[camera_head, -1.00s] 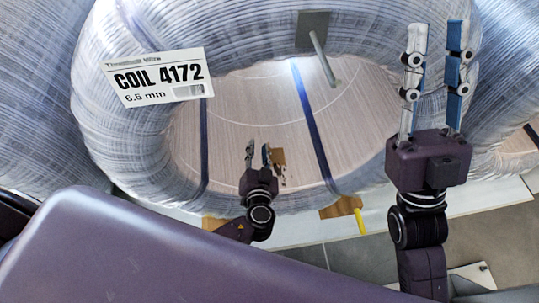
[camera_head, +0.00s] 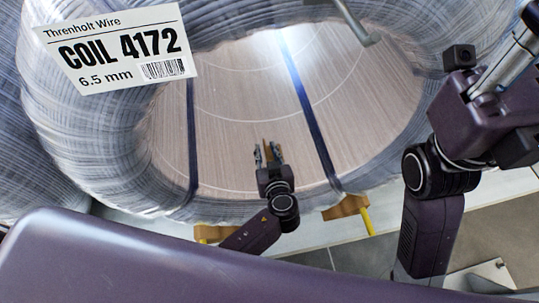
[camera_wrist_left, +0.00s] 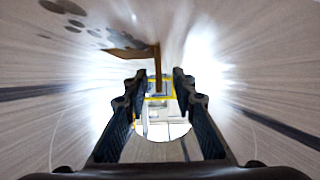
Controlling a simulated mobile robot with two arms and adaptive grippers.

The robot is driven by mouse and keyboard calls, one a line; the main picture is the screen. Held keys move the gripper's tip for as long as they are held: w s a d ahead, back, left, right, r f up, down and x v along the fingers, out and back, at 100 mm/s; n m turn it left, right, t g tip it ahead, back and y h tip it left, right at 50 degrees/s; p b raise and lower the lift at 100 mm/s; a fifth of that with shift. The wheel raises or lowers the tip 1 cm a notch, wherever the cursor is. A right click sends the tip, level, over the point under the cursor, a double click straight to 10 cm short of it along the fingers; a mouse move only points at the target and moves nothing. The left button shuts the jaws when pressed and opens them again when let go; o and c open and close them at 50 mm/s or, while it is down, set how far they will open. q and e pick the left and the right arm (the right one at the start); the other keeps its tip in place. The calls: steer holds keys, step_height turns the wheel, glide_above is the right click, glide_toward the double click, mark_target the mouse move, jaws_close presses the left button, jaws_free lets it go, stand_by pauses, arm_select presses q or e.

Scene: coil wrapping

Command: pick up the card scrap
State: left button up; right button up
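The card scrap is a small brown piece (camera_head: 266,145) inside the opening of the big wrapped coil (camera_head: 90,140) in the head view. In the left wrist view it is a brown flap with a narrow upright edge (camera_wrist_left: 134,52), at the far end of my fingers. My left gripper (camera_head: 268,154) reaches into the coil opening, and the scrap shows around its fingertips. In the left wrist view its fingers (camera_wrist_left: 158,82) stand apart, with a gap between them. I cannot tell whether they touch the scrap. My right gripper (camera_head: 512,62) is at the upper right, turned sideways and partly cut off.
The coil wears a white label (camera_head: 118,48) reading COIL 4172. Dark blue straps (camera_head: 305,110) cross the opening. A grey bar (camera_head: 356,24) hangs at the top. Below the coil are brown blocks (camera_head: 345,207) and a yellow rod (camera_head: 368,222). Grey floor shows at lower right.

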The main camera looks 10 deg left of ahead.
arm_select(q)
steer(key=shift+w+a+f, duration=0.1)
steer(key=shift+w, duration=0.2)
steer(key=shift+c, duration=0.6)
jaws_close()
